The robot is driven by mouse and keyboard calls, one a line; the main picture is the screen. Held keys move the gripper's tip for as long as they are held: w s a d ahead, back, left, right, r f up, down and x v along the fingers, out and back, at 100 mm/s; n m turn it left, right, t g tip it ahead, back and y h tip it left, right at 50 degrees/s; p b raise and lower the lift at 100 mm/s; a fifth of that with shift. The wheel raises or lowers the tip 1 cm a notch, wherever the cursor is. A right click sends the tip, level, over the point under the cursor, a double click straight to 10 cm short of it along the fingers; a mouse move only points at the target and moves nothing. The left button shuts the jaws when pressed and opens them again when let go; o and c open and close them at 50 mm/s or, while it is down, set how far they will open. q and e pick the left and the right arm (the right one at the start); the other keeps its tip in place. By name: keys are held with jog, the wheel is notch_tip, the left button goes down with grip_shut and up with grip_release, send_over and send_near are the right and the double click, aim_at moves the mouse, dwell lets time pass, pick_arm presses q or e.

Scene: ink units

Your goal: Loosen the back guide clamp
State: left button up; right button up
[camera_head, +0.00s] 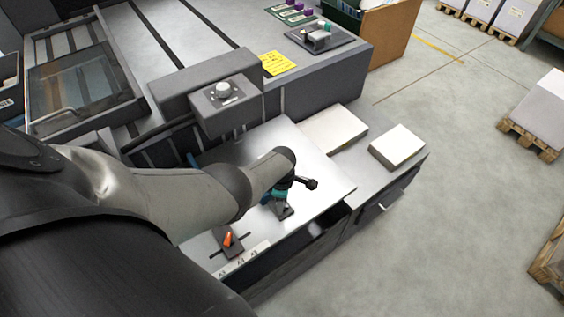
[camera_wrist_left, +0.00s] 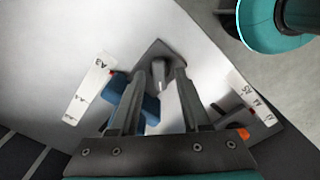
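In the left wrist view, a clamp with a dark pointed base (camera_wrist_left: 155,47), a grey post (camera_wrist_left: 159,72) and a blue lever (camera_wrist_left: 128,103) is ahead of my left gripper (camera_wrist_left: 160,76). The two fingers are apart, with the post showing between their tips; contact cannot be told. The blue lever passes behind the left finger. A second clamp with an orange lever (camera_head: 229,239) sits nearer on the metal plate. My right gripper is not in view.
The metal plate (camera_head: 318,170) carries a scale strip (camera_head: 243,260) along its near edge. Two pale stacks (camera_head: 333,128) and (camera_head: 398,145) lie to the right. A grey block with a white knob (camera_head: 223,90) stands behind. Open floor lies at right.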

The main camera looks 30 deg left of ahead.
pick_arm(q)
jog(key=shift+d+r, duration=0.1)
notch_tip(320, 180, up, 15)
jog(key=p, duration=1.1)
dwell(0.3)
